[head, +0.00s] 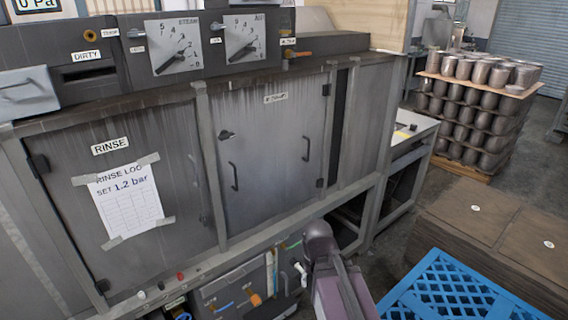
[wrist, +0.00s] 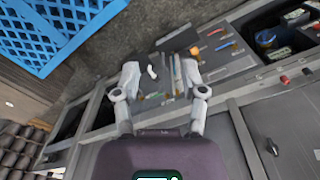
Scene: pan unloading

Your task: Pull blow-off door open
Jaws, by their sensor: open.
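Two grey doors face me in the head view. The left one (head: 125,240) is labelled RINSE. The door to its right (head: 262,170) has a small label too blurred to read; I take it for the blow-off door. It looks shut, with a dark latch knob and a handle (head: 234,177) at its left, another handle (head: 306,148) at its right. Its lower part seems to show in the wrist view (wrist: 218,145). My gripper (wrist: 160,75) is open and empty in the wrist view, fingers apart, below the doors over the lower tool area, touching no handle.
A blue crate (head: 450,290) and brown boxes (head: 505,235) stand at the lower right. A pallet of stacked metal pans (head: 475,110) is behind. Lower panels with cables and tools (head: 235,290) lie under the doors. Grey floor (head: 385,265) shows between machine and crate.

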